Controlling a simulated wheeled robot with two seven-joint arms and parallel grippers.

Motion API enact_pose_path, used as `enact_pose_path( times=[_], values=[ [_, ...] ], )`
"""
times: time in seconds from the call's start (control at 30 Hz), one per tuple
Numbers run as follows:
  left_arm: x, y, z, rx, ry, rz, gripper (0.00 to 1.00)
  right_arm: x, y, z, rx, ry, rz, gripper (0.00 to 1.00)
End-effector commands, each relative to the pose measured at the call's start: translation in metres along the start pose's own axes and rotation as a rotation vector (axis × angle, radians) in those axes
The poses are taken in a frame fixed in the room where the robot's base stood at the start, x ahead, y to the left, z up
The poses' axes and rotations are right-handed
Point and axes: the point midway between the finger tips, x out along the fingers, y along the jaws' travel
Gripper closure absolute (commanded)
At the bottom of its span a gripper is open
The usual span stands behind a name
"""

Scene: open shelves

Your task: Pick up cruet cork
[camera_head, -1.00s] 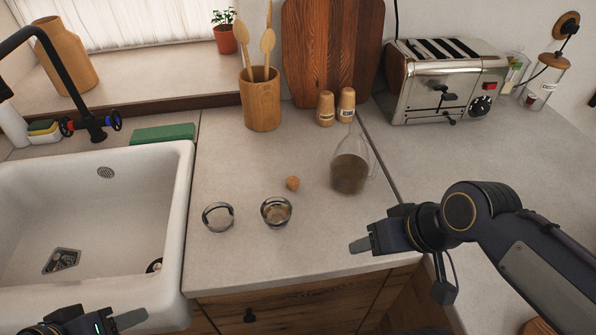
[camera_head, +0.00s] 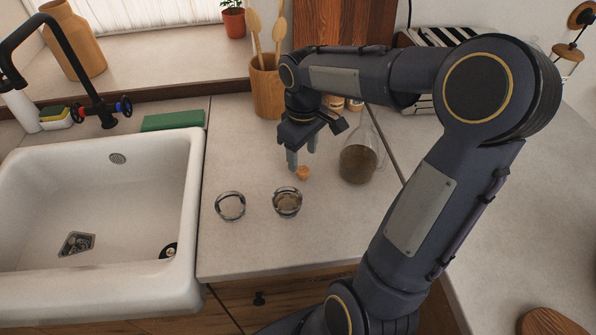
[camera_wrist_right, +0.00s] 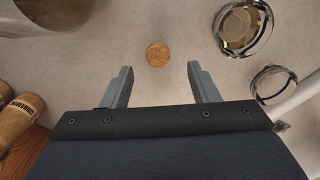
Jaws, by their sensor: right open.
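The cruet cork (camera_head: 302,173) is a small brown stopper on the light counter, left of the glass cruet (camera_head: 358,163), which holds dark contents. My right gripper (camera_head: 301,163) is open and points down, just above and beside the cork. In the right wrist view, the cork (camera_wrist_right: 158,54) lies ahead of the open fingers (camera_wrist_right: 160,82), roughly centred between them and not held. Whether the fingertips touch the counter cannot be told. My left gripper is not visible in the head view now.
Two small glass bowls (camera_head: 230,206) (camera_head: 287,202) stand in front of the cork. A wooden utensil holder (camera_head: 267,88) and shakers (camera_wrist_right: 18,118) stand behind. The white sink (camera_head: 100,220) is left.

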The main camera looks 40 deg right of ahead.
Motion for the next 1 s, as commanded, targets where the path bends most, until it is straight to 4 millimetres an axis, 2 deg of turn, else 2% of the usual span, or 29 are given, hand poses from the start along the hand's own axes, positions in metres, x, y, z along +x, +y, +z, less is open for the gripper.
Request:
enact_pose_path(
  times=[0.3,0.63,1.0],
  values=[
    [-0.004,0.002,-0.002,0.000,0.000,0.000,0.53,0.044,0.003,0.000,0.001,-0.003,-0.002,0.46],
    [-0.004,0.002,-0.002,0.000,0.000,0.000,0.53,0.050,0.003,-0.001,0.001,0.002,0.000,0.47],
    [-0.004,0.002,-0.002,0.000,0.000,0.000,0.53,0.050,0.003,-0.001,0.001,0.002,0.000,0.93]
  ],
)
